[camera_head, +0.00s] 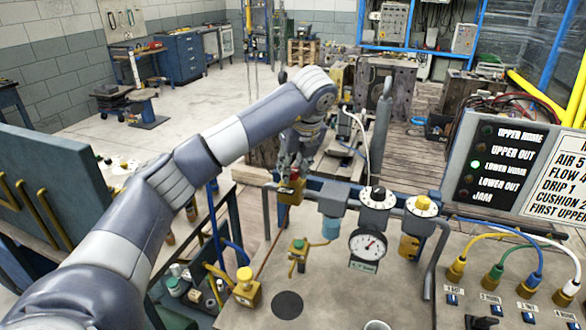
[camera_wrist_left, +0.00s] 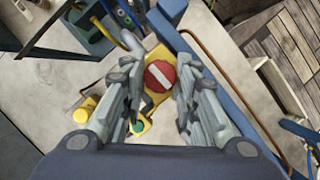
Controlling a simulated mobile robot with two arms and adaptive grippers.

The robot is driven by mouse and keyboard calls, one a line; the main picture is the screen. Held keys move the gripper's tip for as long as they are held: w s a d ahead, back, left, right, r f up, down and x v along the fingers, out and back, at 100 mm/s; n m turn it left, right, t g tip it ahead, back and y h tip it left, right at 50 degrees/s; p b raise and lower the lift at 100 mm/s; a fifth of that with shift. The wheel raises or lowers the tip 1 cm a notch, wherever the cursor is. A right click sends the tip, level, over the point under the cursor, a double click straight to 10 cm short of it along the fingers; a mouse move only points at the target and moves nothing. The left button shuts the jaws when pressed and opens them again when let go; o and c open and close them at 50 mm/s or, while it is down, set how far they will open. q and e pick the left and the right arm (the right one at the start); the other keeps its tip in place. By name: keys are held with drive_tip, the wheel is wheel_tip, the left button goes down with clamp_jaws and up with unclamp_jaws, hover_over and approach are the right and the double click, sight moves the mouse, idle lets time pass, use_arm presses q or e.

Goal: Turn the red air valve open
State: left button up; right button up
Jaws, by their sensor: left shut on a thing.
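The red air valve (camera_wrist_left: 160,75) is a round red knob with a white diagonal bar, on a yellow body (camera_wrist_left: 158,50). In the wrist view it sits between the fingertips of my left gripper (camera_wrist_left: 159,82), which is shut on it. The bar slopes from upper left to lower right there. In the head view my left gripper (camera_head: 291,170) points down onto the yellow valve body (camera_head: 290,190) at the bench's back edge, and the fingers hide the red knob. My right gripper is not in view.
A small green-knobbed valve (camera_head: 299,246) and a yellow-knobbed valve (camera_head: 246,285) are nearer. Blue rail and copper pipe run close by. A lamp panel (camera_head: 497,165) stands at right.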

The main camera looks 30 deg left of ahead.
use_arm(q)
drive_tip(key=shift+r, duration=0.1)
idle(0.3)
drive_tip(key=o, duration=1)
drive_tip(key=shift+o, duration=0.2)
drive_tip(key=v, duration=1.1)
drive_tip(key=shift+d+r, duration=0.15)
drive_tip(key=shift+r, duration=0.2)
drive_tip(key=shift+s+f, duration=0.1)
drive_tip(key=shift+s, duration=0.05)
